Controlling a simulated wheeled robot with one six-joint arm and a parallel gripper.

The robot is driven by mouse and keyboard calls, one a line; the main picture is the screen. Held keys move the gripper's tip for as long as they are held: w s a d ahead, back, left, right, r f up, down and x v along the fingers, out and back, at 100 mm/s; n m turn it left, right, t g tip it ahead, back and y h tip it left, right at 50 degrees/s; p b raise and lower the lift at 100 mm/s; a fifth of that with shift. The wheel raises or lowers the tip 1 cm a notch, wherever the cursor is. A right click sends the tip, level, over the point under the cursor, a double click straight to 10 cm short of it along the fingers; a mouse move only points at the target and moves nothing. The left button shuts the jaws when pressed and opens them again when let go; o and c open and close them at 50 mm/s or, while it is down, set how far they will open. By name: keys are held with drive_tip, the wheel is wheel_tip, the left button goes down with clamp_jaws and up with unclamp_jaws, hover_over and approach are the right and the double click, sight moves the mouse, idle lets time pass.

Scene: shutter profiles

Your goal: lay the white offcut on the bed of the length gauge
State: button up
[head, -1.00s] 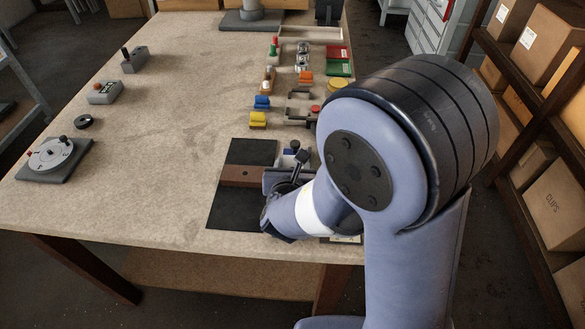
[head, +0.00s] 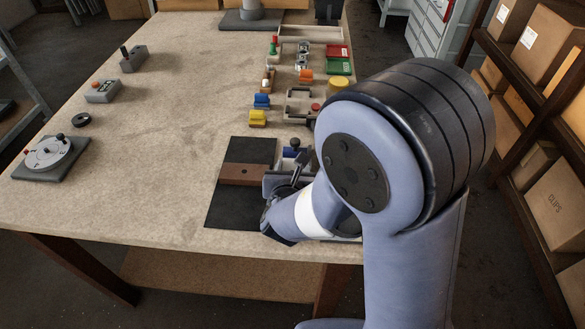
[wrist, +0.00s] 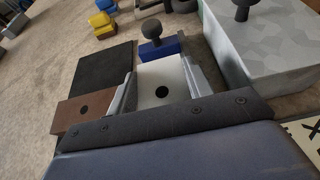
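The white offcut (wrist: 165,72) is a pale flat piece with a dark round hole, seen in the wrist view. My gripper (wrist: 161,84) has one grey finger along each side of it, with no clear gap, so it appears shut on the piece. In the head view my gripper (head: 278,196) is low over the table's front part, and my arm hides the offcut. Beside it are a blue block with a black knob (wrist: 161,47) and a large grey metal block (wrist: 262,55) with a black knob. I cannot tell surely which parts form the gauge bed.
A brown piece with a hole (head: 240,174) lies across a black mat (head: 228,207) left of my gripper. Yellow (head: 258,119) and blue (head: 262,102) blocks and other small parts stand farther back. A dial device (head: 50,152) is at far left. The table's middle is clear.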

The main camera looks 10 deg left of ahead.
drive_tip(key=o, duration=0.4)
drive_tip(key=shift+o, duration=0.2)
drive_tip(key=shift+r+p, duration=0.5)
drive_tip(key=shift+p, duration=0.1)
drive_tip(key=p+v, duration=0.1)
drive_tip(key=v, duration=1)
drive_tip(key=shift+w+a+r, duration=0.1)
drive_tip(key=shift+s+r, duration=0.2)
drive_tip(key=shift+s, duration=0.4)
